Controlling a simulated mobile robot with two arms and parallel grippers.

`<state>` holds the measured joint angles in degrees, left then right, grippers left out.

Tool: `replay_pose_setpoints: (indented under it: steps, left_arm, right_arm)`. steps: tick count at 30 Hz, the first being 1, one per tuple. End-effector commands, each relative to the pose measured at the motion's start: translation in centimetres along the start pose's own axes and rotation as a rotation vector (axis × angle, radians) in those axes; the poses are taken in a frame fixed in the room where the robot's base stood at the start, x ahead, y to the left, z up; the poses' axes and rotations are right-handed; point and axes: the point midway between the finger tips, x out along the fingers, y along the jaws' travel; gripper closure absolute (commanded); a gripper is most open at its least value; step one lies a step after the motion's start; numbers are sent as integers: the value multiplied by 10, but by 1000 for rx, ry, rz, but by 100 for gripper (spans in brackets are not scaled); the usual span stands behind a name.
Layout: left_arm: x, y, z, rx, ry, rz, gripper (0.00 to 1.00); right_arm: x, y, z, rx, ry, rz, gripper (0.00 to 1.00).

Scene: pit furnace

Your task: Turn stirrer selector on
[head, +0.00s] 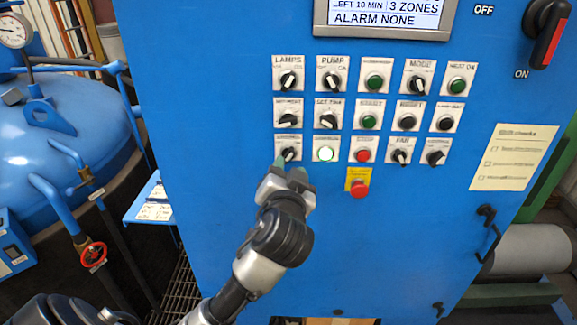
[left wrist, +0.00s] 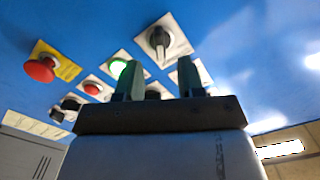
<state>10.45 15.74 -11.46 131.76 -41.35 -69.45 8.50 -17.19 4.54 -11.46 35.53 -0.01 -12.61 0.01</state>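A black rotary selector (head: 288,153) with a pale pointer sits at the left end of the bottom row on the blue control panel. Its label is too small to read, so I cannot confirm that it is the stirrer selector. It also shows in the left wrist view (left wrist: 158,40), above and between the fingers. My left gripper (head: 290,170) is just below this selector in the head view, fingers apart with nothing between them. It looks close to the knob but not closed around it. The fingers also show in the left wrist view (left wrist: 158,80). My right gripper is not in view.
A lit green button (head: 326,153) is right of the selector, then a red button (head: 363,156). A red emergency stop (head: 359,189) sits below on a yellow plate. More knobs and buttons fill the rows above. A blue tank (head: 60,130) stands at left.

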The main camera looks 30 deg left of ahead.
Motion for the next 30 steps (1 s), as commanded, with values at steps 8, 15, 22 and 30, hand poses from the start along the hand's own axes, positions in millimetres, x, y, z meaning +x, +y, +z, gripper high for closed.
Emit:
replay_pose_setpoints:
  steps: [8,15,22,30]
  left_arm:
    - [-48,2,2,-2,-1,2,62]
    - [-58,0,0,0,0,0,62]
    - [-58,0,0,1,-1,0,62]
    - [-56,4,3,9,-5,8,62]
  right_arm:
    - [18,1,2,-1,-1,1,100]
    - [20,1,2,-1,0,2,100]
    - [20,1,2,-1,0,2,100]
    - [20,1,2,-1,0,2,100]
